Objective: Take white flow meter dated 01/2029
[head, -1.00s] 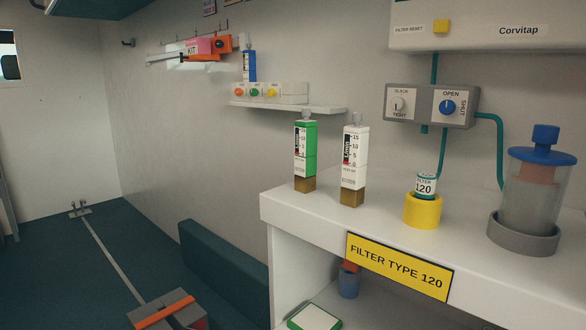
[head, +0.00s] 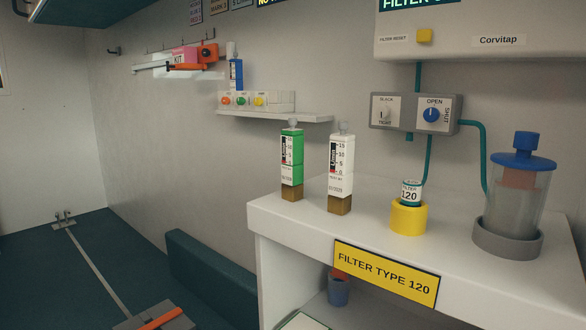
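The white flow meter (head: 341,166) stands upright on the white counter (head: 300,221), near its front left. It has a brown base, a clear knob on top and a scale marked 0 to 15. Small date print is on its lower face, but I cannot read it surely. A green flow meter (head: 291,164) of like shape stands just left of it, apart from it. Neither of my grippers is in the head view.
A yellow cup (head: 408,219) with a filter and a clear jar with a blue lid (head: 522,147) stand to the right. A control box (head: 414,114) hangs above. A wall shelf (head: 273,115) is behind. Floor is open at left; a grey case with an orange handle (head: 163,318) lies low.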

